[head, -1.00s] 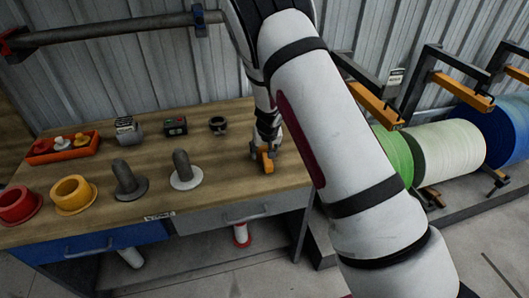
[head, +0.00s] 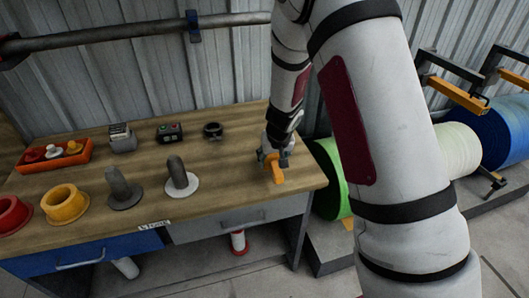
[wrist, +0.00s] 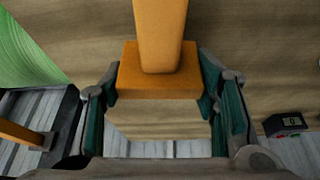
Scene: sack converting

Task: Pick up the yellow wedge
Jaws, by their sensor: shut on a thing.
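The yellow wedge, orange-yellow in these views, (head: 275,172) is at the right end of the wooden workbench. My gripper (head: 271,156) is shut on it. In the wrist view the wedge (wrist: 160,72) sits between the two fingers, its broad block end held by the green pads and its narrower part pointing to the top of the picture. Bench wood shows behind it. In the head view its free end points down and to the right. I cannot tell whether it clears the bench top.
The workbench (head: 225,191) carries a red tray (head: 47,165), red and yellow flanged rings, two grey spindles, a button box (head: 170,132) and a dark ring (head: 213,131). Large rolls on racks stand to the right. The bench between the spindles and my gripper is clear.

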